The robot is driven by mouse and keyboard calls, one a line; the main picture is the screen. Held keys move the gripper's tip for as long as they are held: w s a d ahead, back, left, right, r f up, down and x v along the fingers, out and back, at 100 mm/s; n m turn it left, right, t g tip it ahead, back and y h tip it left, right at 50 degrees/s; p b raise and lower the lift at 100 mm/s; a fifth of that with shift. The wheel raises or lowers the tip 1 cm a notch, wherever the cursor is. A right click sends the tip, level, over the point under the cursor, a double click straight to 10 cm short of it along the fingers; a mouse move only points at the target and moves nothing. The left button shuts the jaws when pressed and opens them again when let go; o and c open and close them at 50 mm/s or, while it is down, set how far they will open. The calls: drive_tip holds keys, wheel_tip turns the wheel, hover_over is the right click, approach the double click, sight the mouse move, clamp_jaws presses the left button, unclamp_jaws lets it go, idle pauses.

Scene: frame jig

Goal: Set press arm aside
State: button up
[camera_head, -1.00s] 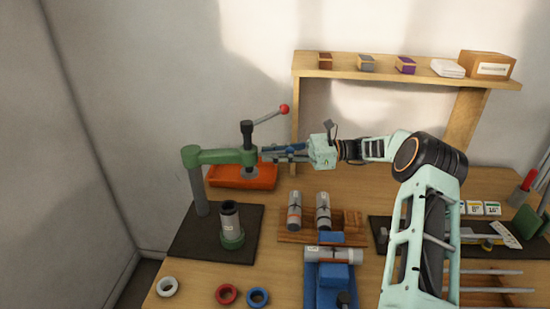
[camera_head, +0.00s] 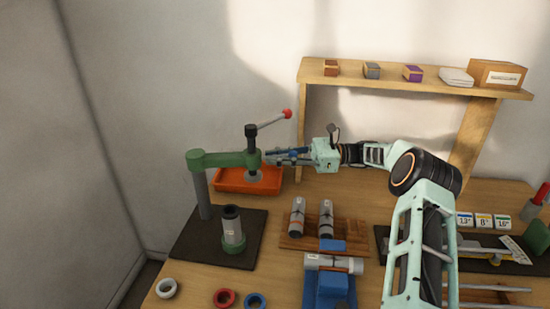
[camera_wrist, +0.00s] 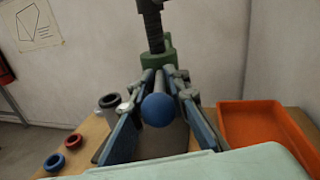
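The green press arm (camera_head: 228,158) reaches right from its grey post (camera_head: 204,197), with a dark vertical ram at its end. In the wrist view, its green end (camera_wrist: 155,61) lies straight ahead. A rod ending in a blue ball knob (camera_wrist: 158,110) points from it toward my wrist camera. My gripper (camera_head: 266,158) is at the end of the press arm, with its fingers on both sides of the rod. In the wrist view, my gripper (camera_wrist: 160,78) has the knob between its fingers. Whether the fingertips press on the rod cannot be made out.
An orange tray (camera_head: 232,187) stands behind the press arm. Rings lie at the front left. A wooden rack (camera_head: 308,242) holds grey cylinders. A shelf (camera_head: 420,86) stands behind.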

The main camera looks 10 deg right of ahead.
drive_tip(key=o, duration=0.3)
drive_tip(key=shift+d, duration=0.1)
drive_tip(key=d, duration=1.2)
drive_tip(key=shift+s, duration=0.15)
drive_tip(key=shift+c, duration=0.4)
